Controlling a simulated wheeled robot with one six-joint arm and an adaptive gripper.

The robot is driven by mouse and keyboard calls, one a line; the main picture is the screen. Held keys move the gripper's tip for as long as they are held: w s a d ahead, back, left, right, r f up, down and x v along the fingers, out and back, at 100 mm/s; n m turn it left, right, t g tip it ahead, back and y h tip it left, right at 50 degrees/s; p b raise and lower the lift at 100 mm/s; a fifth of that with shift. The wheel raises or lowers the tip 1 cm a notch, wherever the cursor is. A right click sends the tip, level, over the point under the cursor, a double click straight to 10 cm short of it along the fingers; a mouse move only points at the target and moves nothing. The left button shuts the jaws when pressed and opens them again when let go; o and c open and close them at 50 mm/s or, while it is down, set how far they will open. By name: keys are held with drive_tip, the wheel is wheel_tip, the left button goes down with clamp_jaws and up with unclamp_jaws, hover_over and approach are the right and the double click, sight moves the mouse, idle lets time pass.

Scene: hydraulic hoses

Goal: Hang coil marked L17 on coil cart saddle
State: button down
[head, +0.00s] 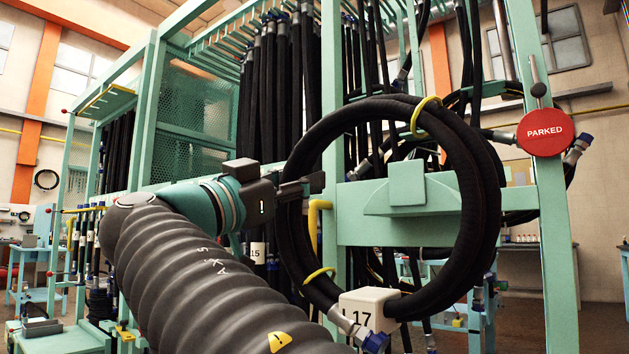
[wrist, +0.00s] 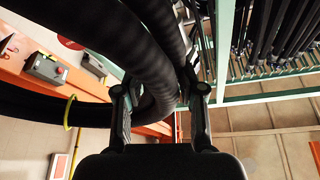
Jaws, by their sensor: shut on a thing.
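The coil (head: 478,215) is a black hose ring with yellow ties, hanging upright. Its white block marked L17 (head: 368,309) is at the bottom, beside metal end fittings. My gripper (head: 303,187) is shut on the coil's left side; the wrist view shows the hose (wrist: 158,85) between the fingers (wrist: 160,100). The green saddle (head: 408,186) sits on a crossbeam (head: 400,232) and shows through the coil's opening. The coil's right side passes in front of the beam. I cannot tell whether the saddle reaches into the ring. The coil's top is above the saddle, apart from it.
Other hoses hang behind the coil and on the green rack (head: 150,110) at left. A yellow hook-shaped bar (head: 316,215) stands close to my gripper.

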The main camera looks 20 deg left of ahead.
drive_tip(key=w+d+f+b, duration=0.1)
drive_tip(key=w+d, duration=0.2)
drive_tip(key=w, duration=0.5)
drive_tip(key=w+d+f+b, duration=0.1)
drive_tip(key=w+d+f, duration=0.1)
drive_tip(key=w, duration=0.7)
drive_tip(key=shift+w+d+f+b, duration=0.25)
drive_tip(key=shift+d+f+b, duration=0.05)
drive_tip(key=shift+d, duration=0.4)
idle(2.8)
drive_tip(key=shift+s+r, duration=0.1)
drive_tip(key=c, duration=0.6)
unclamp_jaws()
